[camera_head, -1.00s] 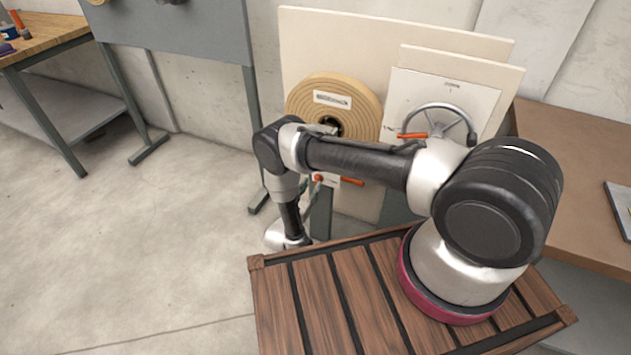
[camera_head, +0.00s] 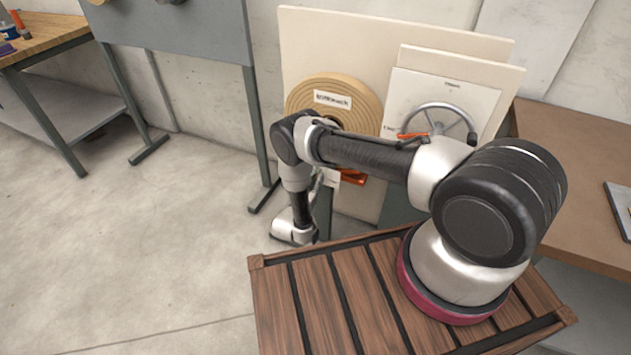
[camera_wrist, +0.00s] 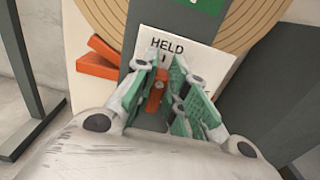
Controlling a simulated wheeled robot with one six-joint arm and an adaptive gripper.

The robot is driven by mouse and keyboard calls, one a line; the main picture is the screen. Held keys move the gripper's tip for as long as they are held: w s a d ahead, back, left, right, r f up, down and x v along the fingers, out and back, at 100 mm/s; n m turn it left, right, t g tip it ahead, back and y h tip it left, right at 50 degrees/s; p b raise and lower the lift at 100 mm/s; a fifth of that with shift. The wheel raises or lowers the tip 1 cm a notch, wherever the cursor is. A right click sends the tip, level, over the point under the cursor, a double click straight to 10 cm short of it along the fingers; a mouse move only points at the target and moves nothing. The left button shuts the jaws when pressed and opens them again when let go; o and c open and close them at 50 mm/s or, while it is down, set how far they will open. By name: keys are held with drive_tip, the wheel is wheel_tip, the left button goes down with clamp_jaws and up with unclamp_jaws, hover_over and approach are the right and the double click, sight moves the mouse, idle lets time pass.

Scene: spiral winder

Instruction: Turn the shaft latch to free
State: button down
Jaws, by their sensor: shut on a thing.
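The latch plate (camera_wrist: 192,55) is white and reads "HELD" in the wrist view, with a smaller mark under it. An orange latch handle (camera_wrist: 156,93) stands in front of its lower edge. My gripper (camera_wrist: 172,85), with green finger pads, is shut on this handle, one finger on each side. The fingers partly hide the handle and the plate. In the head view my arm hides most of the gripper, and an orange part (camera_head: 353,177) shows just beyond the arm, below the roll.
A tan wound roll (camera_head: 365,100) with a label is above the latch. A handwheel (camera_head: 460,120) with an orange handle is to its right. Another orange block (camera_wrist: 97,60) lies left of the plate in the wrist view. A grey stand leg (camera_wrist: 30,75) is at far left.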

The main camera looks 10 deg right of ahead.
drive_tip(key=shift+m, duration=0.3)
drive_tip(key=m, duration=0.4)
drive_tip(key=d+f+m, duration=0.1)
drive_tip(key=m, duration=0.4)
drive_tip(key=s+m, duration=0.1)
drive_tip(key=m, duration=0.3)
drive_tip(key=shift+s+d+f, duration=0.1)
drive_tip(key=shift+d+f, duration=0.1)
drive_tip(key=shift+d, duration=0.05)
drive_tip(key=shift+f+m, duration=0.15)
drive_tip(key=shift+m, duration=0.9)
drive_tip(key=shift+f+m, duration=0.15)
drive_tip(key=shift+m, duration=0.9)
drive_tip(key=c, duration=1.4)
unclamp_jaws()
drive_tip(key=shift+c, duration=0.2)
drive_tip(key=v, duration=1.2)
